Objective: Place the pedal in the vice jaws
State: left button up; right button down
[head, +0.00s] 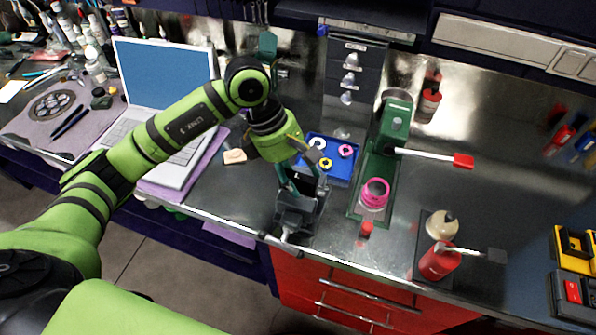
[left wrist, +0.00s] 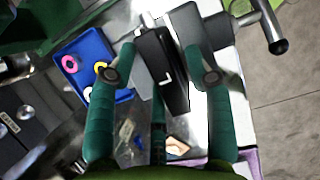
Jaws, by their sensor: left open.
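The pedal (head: 305,178) is a black block with a white L mark. It also shows in the left wrist view (left wrist: 166,80), between the two green fingers of my left gripper (left wrist: 163,52). That gripper (head: 302,186) is open, with gaps between its fingers and the pedal in the wrist view. The dark grey vice (head: 296,217) is at the bench's front edge, directly below the gripper and pedal. Its body (left wrist: 188,22) and silver handle (left wrist: 277,44) show at the wrist view's top. The pedal appears at the jaws; its seating depth is hidden. My right gripper is out of view.
A blue tray (head: 341,170) with colored rings stands just behind the vice. A green press stand (head: 392,125) with a pink roll (head: 375,193) is to its right. An open laptop (head: 165,85) stands left.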

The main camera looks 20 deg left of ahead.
pick_arm(q)
jog(key=shift+r+p, duration=0.25)
jog(key=shift+p, duration=0.05)
jog(key=b+v, duration=0.5)
jog(key=v, duration=0.6)
jog(key=shift+a+r, duration=0.25)
jog(key=shift+r, duration=0.1)
jog(key=shift+a, duration=0.1)
dwell(0.4)
